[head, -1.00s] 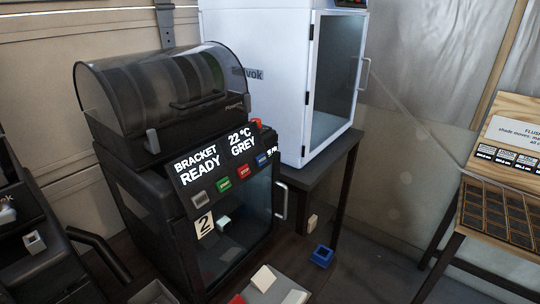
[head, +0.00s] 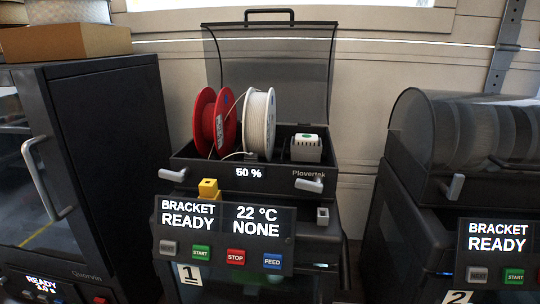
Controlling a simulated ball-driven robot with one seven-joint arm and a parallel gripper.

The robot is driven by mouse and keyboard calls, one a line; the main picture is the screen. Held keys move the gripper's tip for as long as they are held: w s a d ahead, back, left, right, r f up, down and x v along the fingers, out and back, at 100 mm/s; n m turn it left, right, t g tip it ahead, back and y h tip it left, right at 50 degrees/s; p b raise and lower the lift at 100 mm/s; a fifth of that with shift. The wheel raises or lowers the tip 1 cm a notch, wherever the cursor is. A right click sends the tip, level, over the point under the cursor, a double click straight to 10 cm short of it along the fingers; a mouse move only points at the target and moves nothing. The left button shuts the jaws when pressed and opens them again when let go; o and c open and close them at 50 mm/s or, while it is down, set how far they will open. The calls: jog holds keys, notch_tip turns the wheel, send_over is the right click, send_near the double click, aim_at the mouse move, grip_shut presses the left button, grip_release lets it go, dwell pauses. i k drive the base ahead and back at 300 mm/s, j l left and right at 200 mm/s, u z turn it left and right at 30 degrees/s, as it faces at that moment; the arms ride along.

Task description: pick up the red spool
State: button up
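The red spool (head: 207,122) stands upright in the left part of an open spool box (head: 280,178) on top of the printer marked 1. A white spool (head: 259,124) stands upright close to its right, with a loose strand of filament hanging between them. My gripper is not in view.
The box's clear lid (head: 271,60) is raised behind the spools. A small white-and-green unit (head: 306,147) sits in the box's right part. The printer's panel (head: 224,234) reads BRACKET READY, 22 °C, NONE. A dark cabinet (head: 100,170) stands left, printer 2 (head: 440,180) right.

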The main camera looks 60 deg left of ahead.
aim_at(210, 126)
jog(key=u, duration=1.5)
